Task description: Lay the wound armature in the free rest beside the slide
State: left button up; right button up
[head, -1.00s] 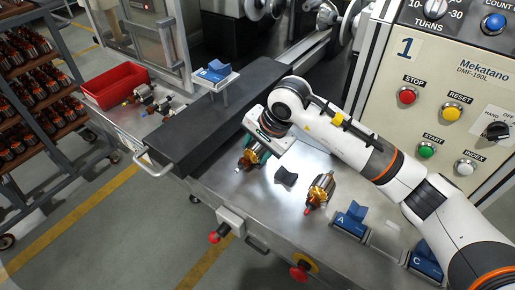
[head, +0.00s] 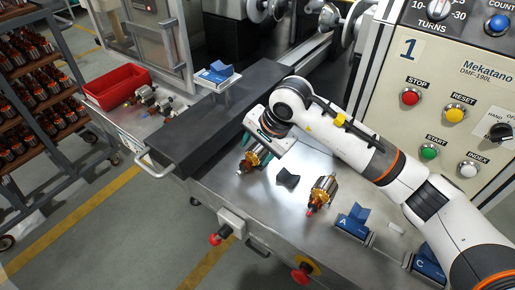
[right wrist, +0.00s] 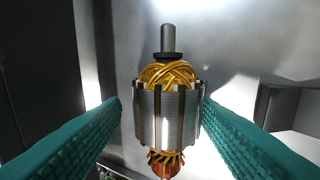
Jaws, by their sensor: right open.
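My right gripper (head: 258,148) points down over a wound armature (head: 250,162) on the steel bench. In the right wrist view its teal fingers stand open on either side of that armature (right wrist: 168,112), which shows copper windings, a steel core and a shaft. I cannot tell whether the right finger touches it. A second wound armature (head: 323,190) lies to the right on the bench. Blue rest B (head: 215,74) stands empty on a pale plate beside the long black slide cover (head: 215,120). Blue rests A (head: 354,222) and C (head: 430,262) look empty. My left gripper is out of view.
A small dark V-shaped block (head: 287,178) sits between the two armatures. A red bin (head: 117,86) and several small parts (head: 155,100) are at the left. The control panel (head: 460,100) rises at the right. A rack of armatures (head: 40,95) stands far left.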

jog(key=shift+s+d+f, duration=0.15)
jog(key=shift+s+f, duration=0.05)
jog(key=shift+f, duration=0.3)
jog(key=shift+s+d+f, duration=0.1)
jog(key=shift+s+f, duration=0.05)
jog(key=shift+f, duration=0.3)
jog(key=shift+d+r+b, duration=0.1)
jog(key=shift+r+b, duration=0.2)
jog(key=shift+r, duration=0.2)
jog(key=b+v, duration=0.2)
jog(key=v, duration=1)
jog(key=shift+w+a+r+b, duration=0.3)
jog(key=shift+r+b, duration=0.1)
